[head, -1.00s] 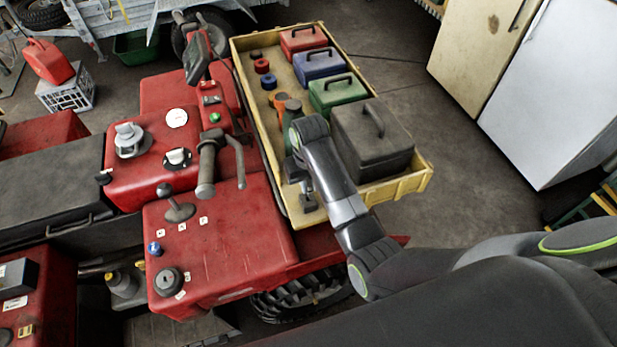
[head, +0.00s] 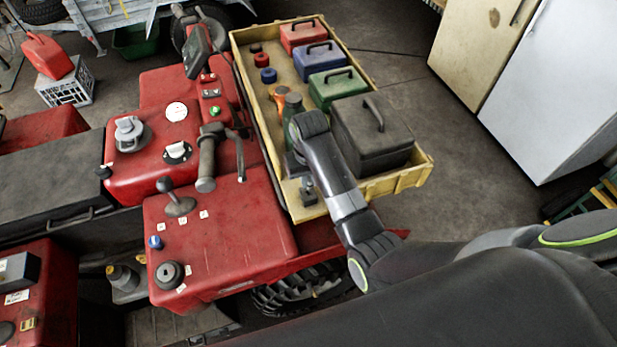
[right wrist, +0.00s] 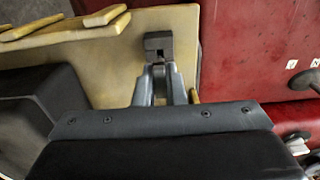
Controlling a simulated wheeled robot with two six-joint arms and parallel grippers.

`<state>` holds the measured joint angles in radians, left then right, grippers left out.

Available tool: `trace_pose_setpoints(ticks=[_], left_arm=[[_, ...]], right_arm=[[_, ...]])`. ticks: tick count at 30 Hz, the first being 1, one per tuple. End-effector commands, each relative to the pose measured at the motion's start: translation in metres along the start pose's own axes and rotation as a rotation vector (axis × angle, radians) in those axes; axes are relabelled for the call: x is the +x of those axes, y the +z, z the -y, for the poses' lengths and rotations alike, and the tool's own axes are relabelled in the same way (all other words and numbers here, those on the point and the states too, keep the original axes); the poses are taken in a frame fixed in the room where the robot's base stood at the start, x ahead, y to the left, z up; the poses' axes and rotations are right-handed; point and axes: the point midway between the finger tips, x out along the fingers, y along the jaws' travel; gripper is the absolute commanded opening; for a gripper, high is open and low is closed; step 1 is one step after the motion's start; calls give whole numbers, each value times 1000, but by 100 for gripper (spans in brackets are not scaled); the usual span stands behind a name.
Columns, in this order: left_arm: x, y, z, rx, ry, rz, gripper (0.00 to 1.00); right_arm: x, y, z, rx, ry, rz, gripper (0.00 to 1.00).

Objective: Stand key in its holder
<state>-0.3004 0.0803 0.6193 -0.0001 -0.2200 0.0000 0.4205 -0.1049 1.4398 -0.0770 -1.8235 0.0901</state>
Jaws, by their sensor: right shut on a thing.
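My right gripper (head: 299,172) is over the near end of the yellow tray, pointing down. A small dark grey block (head: 309,194), seemingly the key's holder, stands on the tray floor beside its fingertips. In the right wrist view the fingers (right wrist: 160,88) are close together, just below the slotted face of that block (right wrist: 158,44). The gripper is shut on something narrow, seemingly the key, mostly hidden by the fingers. I cannot tell whether the key touches the holder. My left gripper is out of view.
The yellow tray (head: 425,180) holds a large black case (head: 372,145) right of my arm, green, blue and red boxes behind it, and an orange-topped tool (head: 279,95). The red quad body (head: 220,245) with a handlebar grip (head: 207,165) is close on the left.

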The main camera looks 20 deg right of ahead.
Motion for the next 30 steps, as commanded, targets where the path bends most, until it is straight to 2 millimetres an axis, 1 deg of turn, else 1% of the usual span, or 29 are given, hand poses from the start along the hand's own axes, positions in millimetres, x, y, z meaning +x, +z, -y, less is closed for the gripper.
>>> trace_pose_setpoints(ticks=[7, 30], left_arm=[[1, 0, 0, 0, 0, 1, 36], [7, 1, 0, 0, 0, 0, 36]], right_arm=[[3, 0, 0, 0, 0, 0, 0], [26, 1, 0, 0, 0, 1, 0]])
